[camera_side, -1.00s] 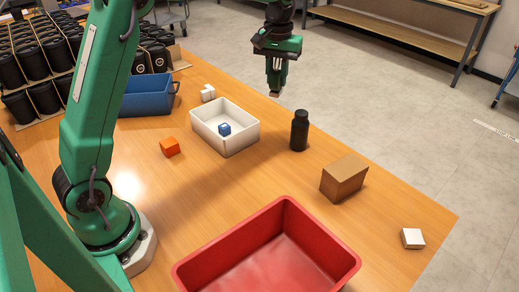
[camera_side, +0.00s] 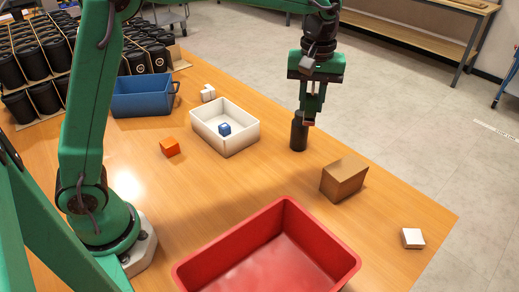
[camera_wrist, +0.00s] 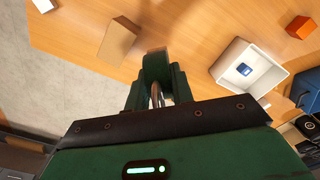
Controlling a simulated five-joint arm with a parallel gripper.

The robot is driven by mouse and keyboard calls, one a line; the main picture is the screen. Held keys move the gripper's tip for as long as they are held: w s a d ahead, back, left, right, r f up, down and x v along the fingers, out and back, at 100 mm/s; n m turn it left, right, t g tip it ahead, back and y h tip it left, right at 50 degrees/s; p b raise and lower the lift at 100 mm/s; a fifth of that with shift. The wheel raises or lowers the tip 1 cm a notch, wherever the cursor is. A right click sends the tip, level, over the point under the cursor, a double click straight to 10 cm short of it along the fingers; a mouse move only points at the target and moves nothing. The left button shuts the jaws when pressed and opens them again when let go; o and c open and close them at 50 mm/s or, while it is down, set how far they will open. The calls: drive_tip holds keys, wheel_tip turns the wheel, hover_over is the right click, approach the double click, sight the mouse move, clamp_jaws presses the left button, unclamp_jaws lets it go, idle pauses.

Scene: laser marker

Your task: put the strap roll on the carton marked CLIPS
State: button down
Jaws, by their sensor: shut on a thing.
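A white tray (camera_side: 246,142) with a blue cube (camera_side: 224,129), an orange block (camera_side: 170,146), a blue bin (camera_side: 140,98) and a red bin (camera_side: 340,262) stand around. A small white box (camera_side: 413,238) lies at the right. Table between carton and white box is clear.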

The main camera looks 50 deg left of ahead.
drive_tip(key=s+d+f+n, duration=0.1)
drive_tip(key=s+d+n, duration=0.1)
drive_tip(key=d+n, duration=0.7)
drive_tip(key=shift+s+d+f+n, duration=0.15)
drive_tip(key=shift+s+d+n, duration=0.2)
drive_tip(key=shift+d, duration=3.1)
drive_tip(key=shift+w, duration=0.2)
approach(347, 167)
drive_tip(key=shift+f, duration=1.9)
drive_tip(key=shift+f, duration=0.2)
drive_tip(key=c, duration=1.2)
unclamp_jaws()
drive_tip(key=shift+r, duration=0.15)
